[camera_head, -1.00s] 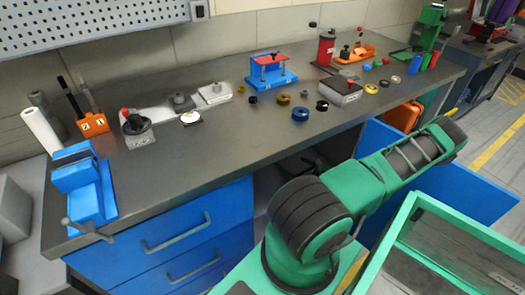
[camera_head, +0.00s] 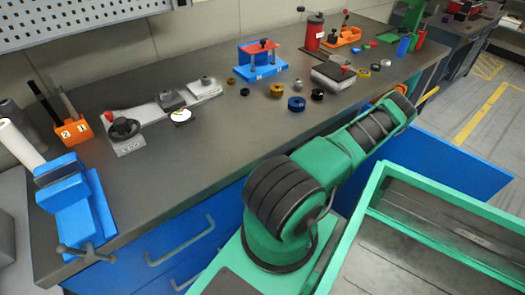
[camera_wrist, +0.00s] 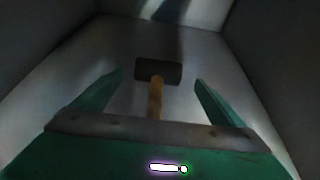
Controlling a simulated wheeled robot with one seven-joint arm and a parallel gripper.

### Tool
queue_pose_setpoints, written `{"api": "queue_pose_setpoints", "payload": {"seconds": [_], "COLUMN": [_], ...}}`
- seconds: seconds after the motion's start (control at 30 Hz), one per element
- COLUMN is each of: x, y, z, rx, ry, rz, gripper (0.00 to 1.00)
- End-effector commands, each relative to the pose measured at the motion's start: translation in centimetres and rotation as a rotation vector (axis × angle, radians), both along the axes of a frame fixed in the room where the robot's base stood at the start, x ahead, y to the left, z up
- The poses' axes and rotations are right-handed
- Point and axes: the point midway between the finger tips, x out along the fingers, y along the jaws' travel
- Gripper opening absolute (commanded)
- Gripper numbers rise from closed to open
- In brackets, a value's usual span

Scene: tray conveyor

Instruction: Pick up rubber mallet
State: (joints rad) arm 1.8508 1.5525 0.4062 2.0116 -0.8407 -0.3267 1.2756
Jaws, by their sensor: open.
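The rubber mallet (camera_wrist: 159,72) has a dark head and a light wooden handle. In the wrist view it lies on the grey floor of a walled space, head away from me and handle towards me. My gripper (camera_wrist: 158,80) is open, with its two green fingers on either side of the mallet and a visible gap to each side of the head. The near end of the handle is hidden behind my gripper's body. In the head view the mallet and my gripper are not visible; my arm reaches down beyond the bench edge.
A blue vise (camera_head: 68,210), a blue fixture (camera_head: 262,65) and a red canister (camera_head: 314,33) stand on the bench. In the wrist view, grey walls enclose my gripper.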

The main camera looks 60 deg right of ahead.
Motion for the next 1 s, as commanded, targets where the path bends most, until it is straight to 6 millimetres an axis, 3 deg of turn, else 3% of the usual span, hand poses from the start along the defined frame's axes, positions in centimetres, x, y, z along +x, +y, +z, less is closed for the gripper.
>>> {"api": "queue_pose_setpoints", "payload": {"seconds": [0.3,0.63,0.9,1.0], "x": [3.5,4.1,4.1,4.1], "y": [-0.8,-1.0,-1.0,-1.0], "z": [-2.1,-2.3,-2.2,-2.3], "rx": [0.001,0.002,0.001,0.002], "ry": [0.001,0.001,0.000,-0.001], "rz": [0.000,-0.002,-0.002,-0.001], "gripper": [0.92,0.92,0.33,0.33]}}
